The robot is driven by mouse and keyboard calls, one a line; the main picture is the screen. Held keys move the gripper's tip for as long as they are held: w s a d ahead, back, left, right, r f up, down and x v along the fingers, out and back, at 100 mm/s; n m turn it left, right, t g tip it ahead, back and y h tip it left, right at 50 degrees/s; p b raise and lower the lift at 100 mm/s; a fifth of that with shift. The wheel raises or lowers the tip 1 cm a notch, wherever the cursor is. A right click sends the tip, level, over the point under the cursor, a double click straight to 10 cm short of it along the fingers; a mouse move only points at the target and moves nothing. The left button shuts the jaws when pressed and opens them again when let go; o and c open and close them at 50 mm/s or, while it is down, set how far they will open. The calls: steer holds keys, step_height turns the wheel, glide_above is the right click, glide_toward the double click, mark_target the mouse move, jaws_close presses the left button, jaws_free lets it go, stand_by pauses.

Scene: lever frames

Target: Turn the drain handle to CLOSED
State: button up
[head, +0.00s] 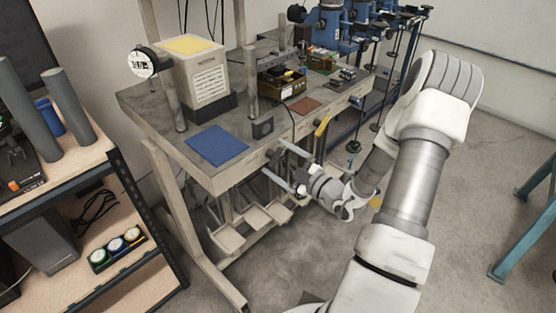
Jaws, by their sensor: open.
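My gripper (273,158) is at the front edge of the grey workbench, with its two fingers apart and pointing up and left at the bench. A small dark fitting (275,155) on the bench front shows between the fingertips; it is too small to tell its shape or whether the fingers touch it. A short yellow handle (322,126) sits tilted on the same bench edge, to the right of the gripper and apart from it. No OPEN or CLOSED marking can be read, so I cannot tell which of the two is the drain handle.
The workbench (172,148) carries a blue mat (217,143), a beige box (195,75) and a round gauge (144,63). A wooden shelf unit (115,178) stands at left. Low steps or trays sit under the bench. The floor (480,180) at right is mostly clear.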

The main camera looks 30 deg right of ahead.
steer(key=shift+w+a, duration=0.1)
steer(key=shift+w, duration=0.05)
steer(key=shift+c, duration=0.2)
steer(key=c, duration=1.2)
